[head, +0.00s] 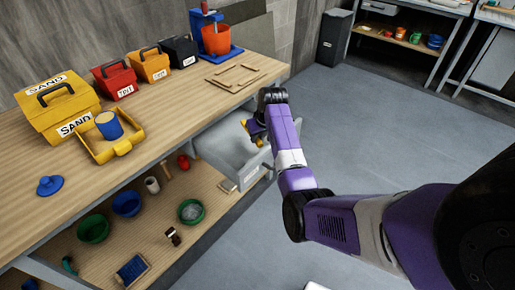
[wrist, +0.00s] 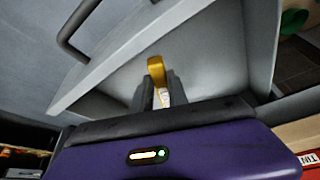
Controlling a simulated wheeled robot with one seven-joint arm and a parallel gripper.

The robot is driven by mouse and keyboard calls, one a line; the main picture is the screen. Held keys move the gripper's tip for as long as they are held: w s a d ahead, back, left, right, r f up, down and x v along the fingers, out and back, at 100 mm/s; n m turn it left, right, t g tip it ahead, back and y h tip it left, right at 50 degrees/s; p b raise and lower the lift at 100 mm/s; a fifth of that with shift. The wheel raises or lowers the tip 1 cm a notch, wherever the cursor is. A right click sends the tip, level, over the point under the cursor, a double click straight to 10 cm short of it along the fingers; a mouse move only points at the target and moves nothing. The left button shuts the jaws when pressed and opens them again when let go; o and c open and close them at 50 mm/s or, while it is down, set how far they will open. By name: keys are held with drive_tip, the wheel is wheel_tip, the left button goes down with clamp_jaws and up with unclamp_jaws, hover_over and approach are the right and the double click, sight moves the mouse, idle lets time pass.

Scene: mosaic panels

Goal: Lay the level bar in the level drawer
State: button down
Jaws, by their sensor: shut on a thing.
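The level drawer (head: 222,148) is a grey drawer pulled out from under the bench top in the head view; its floor and walls fill much of the wrist view (wrist: 215,48). My gripper (head: 256,130) is over the open drawer, pointing down into it. In the wrist view my gripper's dark fingers (wrist: 156,92) are closed on the yellow level bar (wrist: 156,68), seen nearly end-on with a pale patch between the fingers. In the head view only small yellow parts of the bar (head: 259,141) show beside my gripper. I cannot tell whether the bar touches the drawer floor.
The wooden bench top (head: 165,118) carries labelled toolboxes, a yellow tray (head: 100,148) with a blue cup, and an orange bucket (head: 216,38) on a blue stand. A lower shelf (head: 150,225) holds bowls and small tools. The floor right of the drawer is clear.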

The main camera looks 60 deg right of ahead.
sight(256, 152)
drive_tip(key=shift+f, duration=3.2)
drive_tip(key=shift+f, duration=0.1)
drive_tip(key=c, duration=1.6)
unclamp_jaws()
drive_tip(key=shift+o, duration=0.2)
drive_tip(key=shift+r, duration=0.25)
drive_tip(key=v, duration=1.1)
drive_tip(key=shift+s+a+r+p, duration=0.1)
drive_tip(key=shift+r+p, duration=0.2)
drive_tip(key=shift+r, duration=0.1)
